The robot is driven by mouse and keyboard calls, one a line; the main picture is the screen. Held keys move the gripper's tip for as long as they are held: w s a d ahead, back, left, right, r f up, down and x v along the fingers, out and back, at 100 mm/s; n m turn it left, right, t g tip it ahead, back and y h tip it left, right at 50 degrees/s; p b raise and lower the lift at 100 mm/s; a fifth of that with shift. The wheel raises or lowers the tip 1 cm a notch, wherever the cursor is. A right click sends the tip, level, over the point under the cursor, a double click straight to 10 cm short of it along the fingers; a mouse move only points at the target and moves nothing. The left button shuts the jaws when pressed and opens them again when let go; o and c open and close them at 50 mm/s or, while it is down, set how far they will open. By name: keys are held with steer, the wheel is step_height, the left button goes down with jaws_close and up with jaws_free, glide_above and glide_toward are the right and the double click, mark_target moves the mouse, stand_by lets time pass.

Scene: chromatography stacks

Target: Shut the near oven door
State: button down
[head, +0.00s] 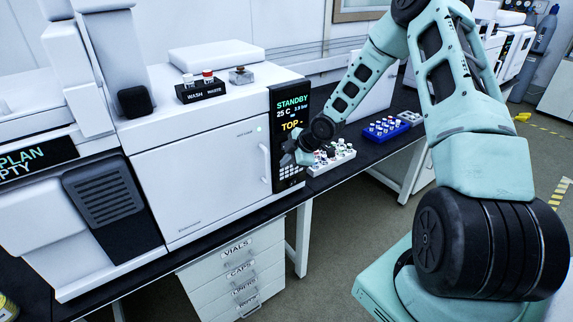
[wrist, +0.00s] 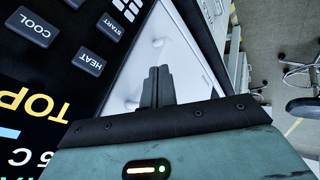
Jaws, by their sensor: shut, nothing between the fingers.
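The near oven door (head: 205,180) is the white front panel of the white instrument in the head view. It looks flush, or nearly flush, with its housing; a thin gap cannot be ruled out. Its upright white handle (head: 264,162) is at the door's right edge. My gripper (head: 296,158) is in front of the black control panel, just right of the handle, and its tips are hard to make out there. In the wrist view my gripper (wrist: 156,86) has its two dark fingers together, with nothing between them, before a white surface.
The control panel (head: 291,115) reads STANDBY and also fills the left of the wrist view (wrist: 60,70). A white vial tray (head: 330,160) and a blue rack (head: 385,128) are on the bench to the right. Labelled drawers (head: 238,270) are below. Open floor lies right of the bench.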

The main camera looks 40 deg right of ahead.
steer(key=d+p+v, duration=0.1)
steer(key=v, duration=0.7)
steer(key=shift+w+r, duration=0.2)
steer(key=shift+r, duration=0.1)
steer(key=s+a+m+g+h+b, duration=0.15)
steer(key=s+a, duration=0.25)
steer(key=a, duration=0.6)
steer(key=s+a+g+b, duration=0.3)
steer(key=s+a, duration=0.1)
steer(key=a, duration=0.6)
steer(key=s+a+r+m+b, duration=0.1)
steer(key=s+a, duration=0.3)
steer(key=s, duration=0.4)
steer(key=s+a+r+m+g+b, duration=0.1)
steer(key=s+a+m+b, duration=0.1)
steer(key=s+a, duration=0.2)
steer(key=s+a+r+m+g+b, duration=0.1)
steer(key=s+a, duration=0.4)
steer(key=s, duration=0.6)
steer(key=shift+s+r+h+b, duration=0.3)
steer(key=shift+r+h, duration=0.05)
steer(key=shift+h, duration=0.1)
steer(key=shift+m, duration=0.25)
